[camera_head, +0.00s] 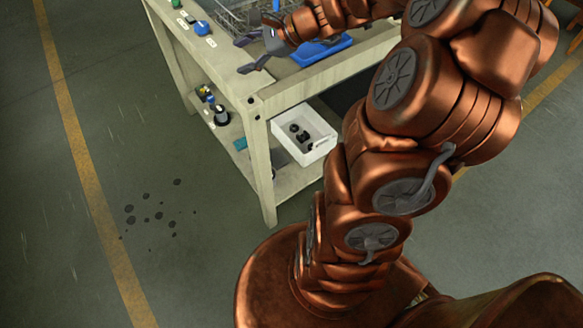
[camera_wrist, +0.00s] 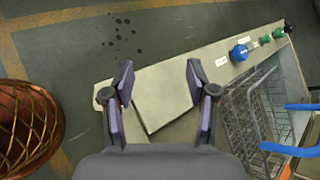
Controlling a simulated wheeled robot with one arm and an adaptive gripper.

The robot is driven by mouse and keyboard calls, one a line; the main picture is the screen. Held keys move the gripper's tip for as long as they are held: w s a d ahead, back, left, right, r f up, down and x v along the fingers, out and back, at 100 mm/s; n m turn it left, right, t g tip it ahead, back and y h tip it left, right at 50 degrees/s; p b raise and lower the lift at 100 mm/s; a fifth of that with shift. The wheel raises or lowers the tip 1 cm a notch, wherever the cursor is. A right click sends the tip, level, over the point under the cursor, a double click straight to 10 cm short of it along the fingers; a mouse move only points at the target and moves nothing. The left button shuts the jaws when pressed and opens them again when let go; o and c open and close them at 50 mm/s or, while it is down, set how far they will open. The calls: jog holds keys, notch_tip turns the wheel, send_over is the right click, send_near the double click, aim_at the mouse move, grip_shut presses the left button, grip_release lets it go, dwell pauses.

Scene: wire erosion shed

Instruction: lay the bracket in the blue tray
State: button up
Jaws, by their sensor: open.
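My gripper (camera_head: 246,55) is over the near left corner of the bench. In the wrist view its two fingers (camera_wrist: 160,68) are spread wide with nothing between the tips. Below them is the pale bench top, with a flat lighter area whose nature I cannot tell. The blue tray (camera_head: 325,48) lies on the bench to the right of my gripper, partly hidden by my arm. I cannot make out the bracket for certain in either view.
A wire basket (camera_wrist: 249,110) stands on the bench (camera_head: 176,50) beside the blue tray. A blue knob (camera_head: 201,27) and green pieces line the bench's left edge. A white bin (camera_head: 320,145) with dark round parts sits on the lower shelf. The floor to the left is open.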

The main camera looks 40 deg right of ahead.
jog(key=s+a+f+n+g+h, duration=0.15)
jog(key=s+a+n+g, duration=0.55)
jog(key=s+a+n, duration=0.7)
jog(key=s+d+f+n+g+h, duration=0.1)
jog(key=s+n+h, duration=0.2)
jog(key=s, duration=0.6)
jog(key=s+d+n+g+h, duration=0.2)
jog(key=s+n+h, duration=0.1)
jog(key=s, duration=0.5)
jog(key=shift+s+f+n, duration=0.3)
jog(key=shift+s+f, duration=0.05)
jog(key=shift+s, duration=0.05)
jog(key=shift+r+p, duration=1.15)
